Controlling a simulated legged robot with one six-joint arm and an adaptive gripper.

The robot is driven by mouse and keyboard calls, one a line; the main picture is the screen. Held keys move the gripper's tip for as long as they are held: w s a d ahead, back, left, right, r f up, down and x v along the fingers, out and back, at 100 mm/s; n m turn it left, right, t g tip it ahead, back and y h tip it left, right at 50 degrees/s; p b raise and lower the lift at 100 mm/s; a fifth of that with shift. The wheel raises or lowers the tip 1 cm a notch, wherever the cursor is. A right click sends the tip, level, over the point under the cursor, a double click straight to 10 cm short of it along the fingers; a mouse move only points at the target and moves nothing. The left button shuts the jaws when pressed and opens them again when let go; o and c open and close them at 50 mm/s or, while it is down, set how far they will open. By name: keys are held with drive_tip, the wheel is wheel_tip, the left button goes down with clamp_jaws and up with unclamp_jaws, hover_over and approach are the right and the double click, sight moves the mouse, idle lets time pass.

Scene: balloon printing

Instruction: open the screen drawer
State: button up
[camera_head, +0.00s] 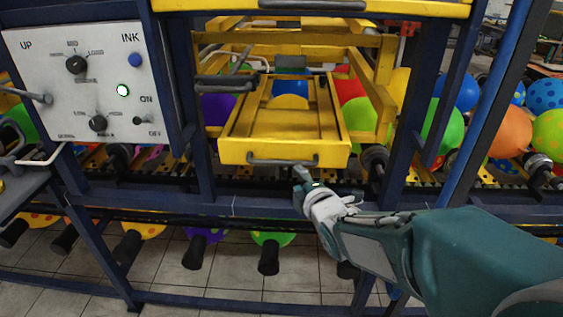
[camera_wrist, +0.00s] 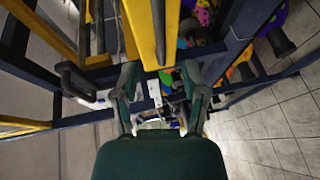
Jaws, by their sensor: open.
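The screen drawer is a yellow tray (camera_head: 235,148) in the middle of the head view, under a yellow frame. It reaches toward me from the machine, and its front panel carries a dark bar handle (camera_head: 283,161). My gripper (camera_head: 303,176) is just below the right end of this handle; whether they touch is not clear. In the wrist view my gripper (camera_wrist: 161,82) has its two fingers spread apart, with a yellow beam ahead between them. A dark handle-like bar (camera_wrist: 72,80) shows left of the fingers there. I see nothing held.
A white control panel (camera_head: 95,85) with knobs and a lit green button stands at the left. Dark blue frame rails (camera_head: 240,206) run below the drawer. Several coloured balloons, such as an orange one (camera_head: 510,132), sit on black holders around and beneath the machine.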

sight(281, 163)
drive_tip(key=x, duration=0.6)
drive_tip(key=a+x, duration=0.1)
drive_tip(key=x, duration=0.2)
drive_tip(key=shift+a+f, duration=0.2)
drive_tip(key=shift+a, duration=0.05)
drive_tip(key=shift+w+d, duration=0.1)
drive_tip(key=shift+w, duration=0.2)
drive_tip(key=shift+w+d, duration=0.2)
drive_tip(key=shift+d, duration=0.1)
drive_tip(key=shift+a, duration=0.3)
clamp_jaws()
